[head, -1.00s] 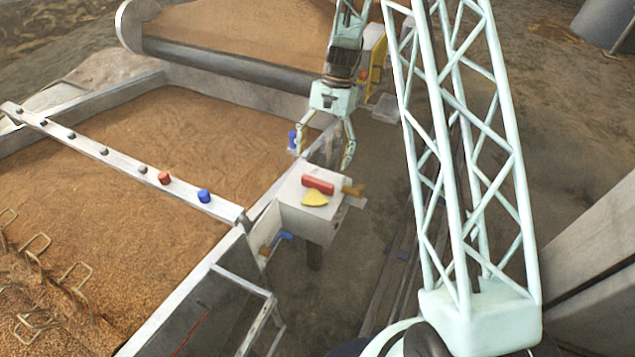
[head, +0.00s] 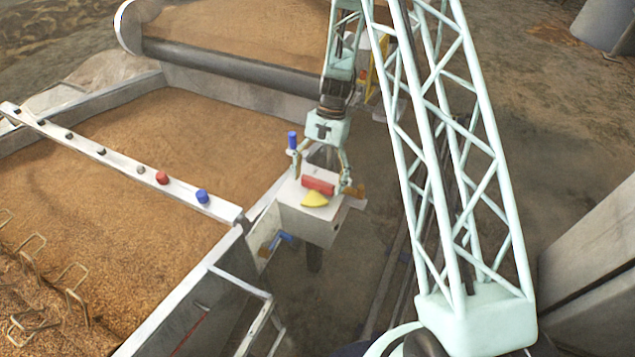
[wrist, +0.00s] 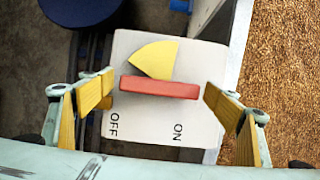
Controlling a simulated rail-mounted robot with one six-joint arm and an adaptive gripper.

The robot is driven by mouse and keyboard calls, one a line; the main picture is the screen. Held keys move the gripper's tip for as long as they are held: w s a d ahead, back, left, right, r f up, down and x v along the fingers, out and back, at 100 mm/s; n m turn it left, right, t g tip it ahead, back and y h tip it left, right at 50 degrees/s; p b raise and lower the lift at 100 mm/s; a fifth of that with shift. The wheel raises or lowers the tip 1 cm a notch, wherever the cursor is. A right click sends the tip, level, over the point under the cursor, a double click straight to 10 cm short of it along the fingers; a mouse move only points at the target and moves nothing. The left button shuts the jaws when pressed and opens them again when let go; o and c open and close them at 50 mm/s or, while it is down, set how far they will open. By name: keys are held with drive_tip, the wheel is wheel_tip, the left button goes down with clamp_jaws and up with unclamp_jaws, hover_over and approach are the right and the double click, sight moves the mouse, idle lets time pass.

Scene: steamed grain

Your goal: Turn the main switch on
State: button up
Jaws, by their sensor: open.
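The main switch box is a pale box (head: 312,224) beside the grain bin's corner. On its top are a red bar handle (head: 318,186) and a yellow wedge (head: 314,200). In the wrist view the red bar (wrist: 160,88) lies nearly crosswise, with the yellow wedge (wrist: 156,60) against its far side. The OFF label (wrist: 114,125) is at lower left and the ON label (wrist: 178,132) at lower right. My gripper (head: 321,182) is open, with one finger beyond each end of the bar. In the wrist view gaps show between the fingers and the bar.
The grain bin (head: 85,106) lies left of the box, crossed by a pale beam (head: 120,160) with red and blue knobs. A blue upright piece (head: 292,140) stands close by my gripper's left finger. A blue handle (head: 281,240) is low beside the box.

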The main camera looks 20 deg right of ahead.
drive_tip(key=shift+c, duration=0.5)
drive_tip(key=c, duration=1.1)
drive_tip(key=shift+o, duration=0.2)
drive_tip(key=shift+n, duration=0.3)
drive_tip(key=n, duration=0.1)
drive_tip(key=n+p, duration=0.1)
drive_tip(key=n+g+h, duration=0.1)
drive_tip(key=shift+w+d+p, duration=0.15)
drive_tip(key=shift+w+p, duration=0.1)
drive_tip(key=shift+p, duration=0.05)
drive_tip(key=n, duration=0.1)
drive_tip(key=n+h, duration=0.1)
drive_tip(key=n, duration=0.1)
drive_tip(key=n+h+p, duration=0.1)
drive_tip(key=shift+w+n, duration=0.3)
drive_tip(key=shift+n, duration=0.1)
drive_tip(key=n, duration=0.1)
drive_tip(key=n+h, duration=0.1)
drive_tip(key=n, duration=0.2)
drive_tip(key=shift+w+n+h+p, duration=0.3)
drive_tip(key=shift+h, duration=0.1)
drive_tip(key=n, duration=0.1)
drive_tip(key=n+h, duration=0.1)
drive_tip(key=n, duration=0.1)
drive_tip(key=n+t, duration=0.1)
drive_tip(key=n, duration=0.1)
drive_tip(key=shift+w+a+h, duration=0.2)
drive_tip(key=shift+w+h, duration=0.05)
drive_tip(key=shift+h, duration=0.05)
